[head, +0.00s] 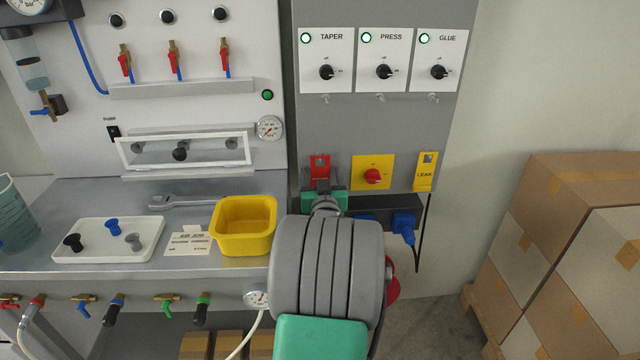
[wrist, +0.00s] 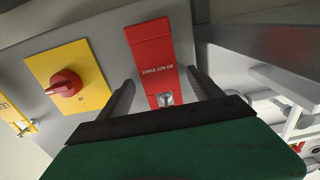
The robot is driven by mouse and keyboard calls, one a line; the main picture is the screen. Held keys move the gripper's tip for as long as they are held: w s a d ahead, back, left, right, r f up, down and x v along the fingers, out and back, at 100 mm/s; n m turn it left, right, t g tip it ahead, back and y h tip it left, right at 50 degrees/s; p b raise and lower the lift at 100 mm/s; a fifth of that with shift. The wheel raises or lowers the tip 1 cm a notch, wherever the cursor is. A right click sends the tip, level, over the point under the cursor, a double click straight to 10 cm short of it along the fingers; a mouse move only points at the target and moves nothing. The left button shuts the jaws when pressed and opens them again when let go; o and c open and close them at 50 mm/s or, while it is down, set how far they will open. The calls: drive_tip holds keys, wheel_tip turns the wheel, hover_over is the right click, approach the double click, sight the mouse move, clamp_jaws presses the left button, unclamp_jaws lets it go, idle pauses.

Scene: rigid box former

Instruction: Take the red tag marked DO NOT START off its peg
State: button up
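The red tag (head: 320,163) hangs on the grey panel, left of the yellow plate with the red knob. In the wrist view the red tag (wrist: 151,46) appears upside down, with white DO NOT START lettering. A small round metal peg end (wrist: 165,99) shows at the tag's lower edge in that view. My gripper (wrist: 160,80) is open, its two grey fingers on either side of the tag's peg end, nothing visibly clamped. In the head view my gripper (head: 321,186) is just below the tag, and my arm hides part of that area. Contact with the tag cannot be told.
The yellow plate with red knob (head: 372,174) is close on the right, then a yellow LEAK tag (head: 426,170). Blue plugs (head: 404,222) sit below. The workbench at left holds a yellow bin (head: 243,226) and white tray (head: 140,246). Boxes (head: 575,235) stand at right.

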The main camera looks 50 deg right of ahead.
drive_tip(key=c, duration=1.4)
drive_tip(key=shift+r, duration=0.1)
